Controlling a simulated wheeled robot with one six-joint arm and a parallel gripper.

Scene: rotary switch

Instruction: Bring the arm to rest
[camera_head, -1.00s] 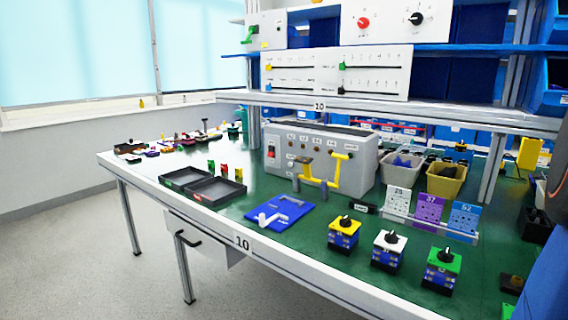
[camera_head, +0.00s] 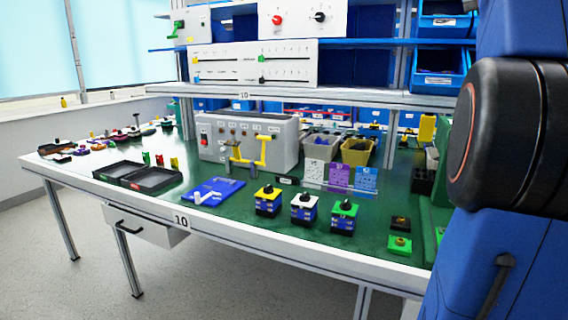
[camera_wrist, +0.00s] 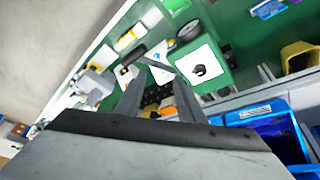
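In the head view, my blue arm with its black joint fills the right side; my gripper is outside that view. In the wrist view, my gripper (camera_wrist: 157,80) shows two grey fingers apart, with no held object visible between them. Three rotary switches with black knobs stand along the front of the bench: a yellow-topped switch (camera_head: 267,202), a white-topped switch (camera_head: 303,210) and a green-topped switch (camera_head: 344,217). The wrist view, tilted, shows a white panel with a black knob (camera_wrist: 201,70) beyond the fingers; I cannot tell which switch it is.
A grey control box (camera_head: 247,140) with yellow handles stands mid-bench. A blue plate (camera_head: 213,191) and black trays (camera_head: 152,179) lie left of the switches. Small green blocks (camera_head: 399,245) sit near my arm. Shelves with blue bins (camera_head: 438,68) rise behind. Floor at front left is clear.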

